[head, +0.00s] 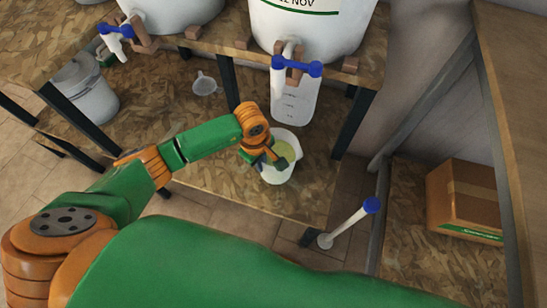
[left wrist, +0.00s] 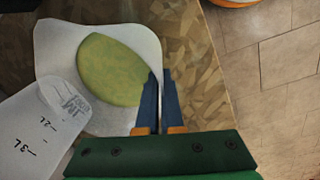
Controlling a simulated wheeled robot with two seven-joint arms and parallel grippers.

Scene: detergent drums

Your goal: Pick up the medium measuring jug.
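An open white jug (head: 277,172) with yellow-green liquid in it stands near the front edge of the chipboard shelf; by size it appears to be the medium measuring jug. In the left wrist view the jug (left wrist: 52,40) is seen from above. My left gripper (head: 276,157) is at its rim. In the left wrist view my left gripper (left wrist: 160,85) has one blue finger inside the rim and one outside, close together, with the jug's wall between them. It appears shut on that wall. My right gripper is not in view.
A larger translucent jug (head: 294,102) with litre marks stands just behind, under a blue-handled tap (head: 297,68). A small clear jug (head: 205,84) is on the shelf to the left. Shelf legs (head: 354,122) stand close by on the right. A cardboard box (head: 463,199) sits farther right.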

